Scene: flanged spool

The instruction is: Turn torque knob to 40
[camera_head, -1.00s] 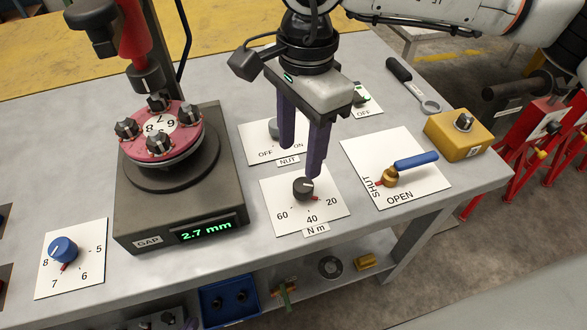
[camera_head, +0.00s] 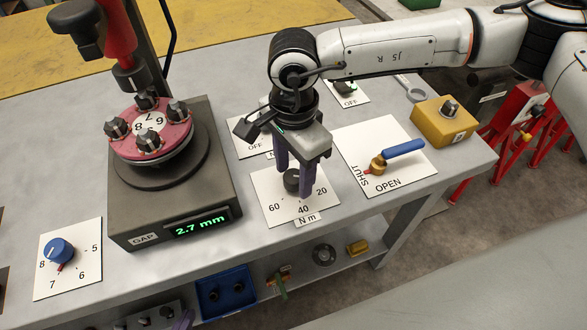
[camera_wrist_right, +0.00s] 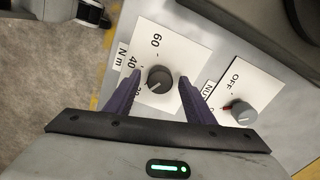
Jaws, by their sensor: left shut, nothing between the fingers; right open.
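The torque knob (camera_head: 291,182) is dark and round, on a white card (camera_head: 268,205) marked 60, 40, 20 and "N m". My right gripper (camera_head: 294,180) is open and points down, with its purple fingers on either side of the knob. In the right wrist view the knob (camera_wrist_right: 160,78) sits between the spread fingers (camera_wrist_right: 159,74). Its white line points down-left, toward the side of the 20, which a finger partly hides. Whether the fingers touch the knob I cannot tell.
A gap gauge (camera_head: 175,190) reading 2.7 mm stands left of the card. A blue-handled valve (camera_head: 400,149) is close on the right, with a yellow box (camera_head: 444,120) beyond. The NUT switch card (camera_head: 240,140) lies behind. A blue knob (camera_head: 58,251) is far left.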

